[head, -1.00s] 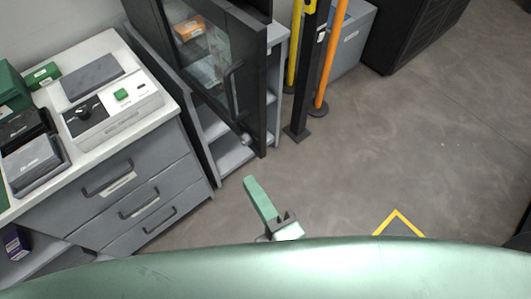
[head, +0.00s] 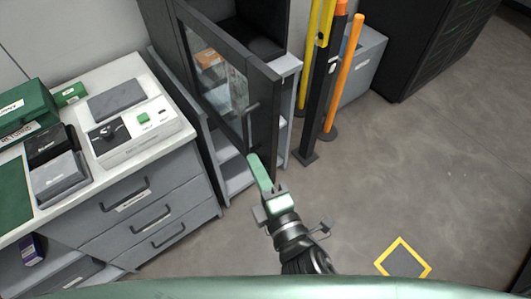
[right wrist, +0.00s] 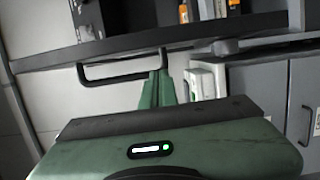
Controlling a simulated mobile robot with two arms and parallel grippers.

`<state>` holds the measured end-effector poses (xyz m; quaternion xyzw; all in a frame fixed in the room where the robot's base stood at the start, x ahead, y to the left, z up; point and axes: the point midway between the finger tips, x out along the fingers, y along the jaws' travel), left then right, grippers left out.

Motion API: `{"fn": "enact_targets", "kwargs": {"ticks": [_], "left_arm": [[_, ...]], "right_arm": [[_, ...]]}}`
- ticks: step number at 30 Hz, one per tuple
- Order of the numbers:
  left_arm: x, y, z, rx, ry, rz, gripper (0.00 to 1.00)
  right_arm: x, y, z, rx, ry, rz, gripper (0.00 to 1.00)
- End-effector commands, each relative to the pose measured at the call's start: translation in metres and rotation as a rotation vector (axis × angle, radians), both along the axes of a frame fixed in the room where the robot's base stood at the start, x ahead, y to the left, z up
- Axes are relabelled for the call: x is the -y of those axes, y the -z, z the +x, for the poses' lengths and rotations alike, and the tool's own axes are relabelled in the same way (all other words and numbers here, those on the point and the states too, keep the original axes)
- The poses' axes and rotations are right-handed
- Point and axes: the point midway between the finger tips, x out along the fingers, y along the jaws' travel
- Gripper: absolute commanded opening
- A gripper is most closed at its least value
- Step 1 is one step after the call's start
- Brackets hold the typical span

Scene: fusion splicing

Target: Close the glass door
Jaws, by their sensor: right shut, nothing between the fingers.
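The glass door (head: 232,85), a clear pane in a black frame, stands open on the tall cabinet, with the dark inside of the cabinet showing behind it. Its black bar handle (head: 252,121) is near the free edge. My left gripper is not in view.
A grey drawer cabinet (head: 150,205) with a white top and several devices stands left of the door. Black, yellow and orange posts (head: 318,120) stand to the right, near a grey bin (head: 362,65). The floor (head: 410,165) at the right is clear.

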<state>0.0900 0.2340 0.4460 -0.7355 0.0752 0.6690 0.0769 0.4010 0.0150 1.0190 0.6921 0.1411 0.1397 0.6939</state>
Motion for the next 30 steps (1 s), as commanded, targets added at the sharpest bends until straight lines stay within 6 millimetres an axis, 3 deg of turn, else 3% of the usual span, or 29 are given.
{"fn": "enact_targets", "kwargs": {"ticks": [6,23,30], "left_arm": [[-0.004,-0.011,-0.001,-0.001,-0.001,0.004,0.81],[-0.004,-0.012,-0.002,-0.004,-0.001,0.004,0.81],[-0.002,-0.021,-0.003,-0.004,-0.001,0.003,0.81]], "right_arm": [[0.017,-0.001,0.012,0.000,-0.001,0.000,0.00],[0.023,-0.001,0.016,0.001,-0.010,-0.001,0.00],[0.042,-0.003,0.029,0.004,-0.060,-0.008,0.00]]}}
